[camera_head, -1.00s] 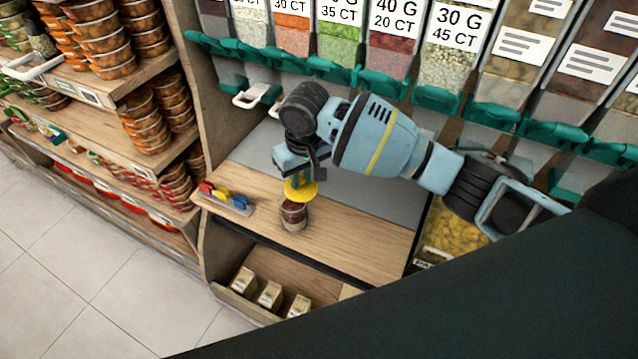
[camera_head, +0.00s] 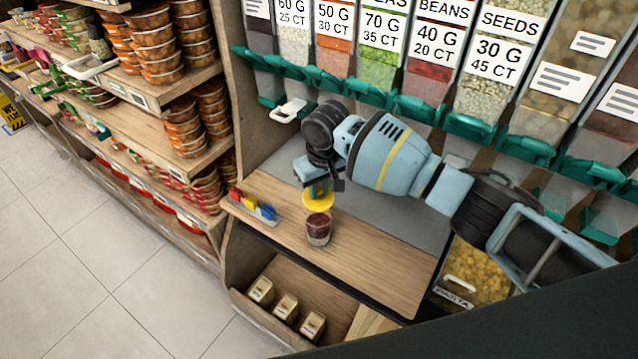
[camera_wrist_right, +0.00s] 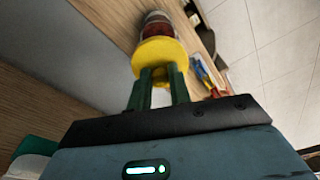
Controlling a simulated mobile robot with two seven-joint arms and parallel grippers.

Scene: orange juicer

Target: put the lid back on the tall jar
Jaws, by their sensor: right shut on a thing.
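The tall jar (camera_head: 318,228) stands upright on the wooden counter, a clear jar with dark red contents. It also shows in the right wrist view (camera_wrist_right: 157,27), beyond the lid. The yellow lid (camera_head: 318,202) is just above the jar's mouth in the head view; I cannot tell whether it touches the rim. My right gripper (camera_head: 319,187) is shut on the lid, and the wrist view shows its two green fingers (camera_wrist_right: 158,82) at the lid's near side. My left gripper is not in view.
A small rack of red, yellow and blue items (camera_head: 252,207) sits left of the jar on the counter (camera_head: 375,255). Bulk dispensers with green spouts (camera_head: 395,107) line the back. Small boxes (camera_head: 286,306) stand on the shelf below. The counter right of the jar is clear.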

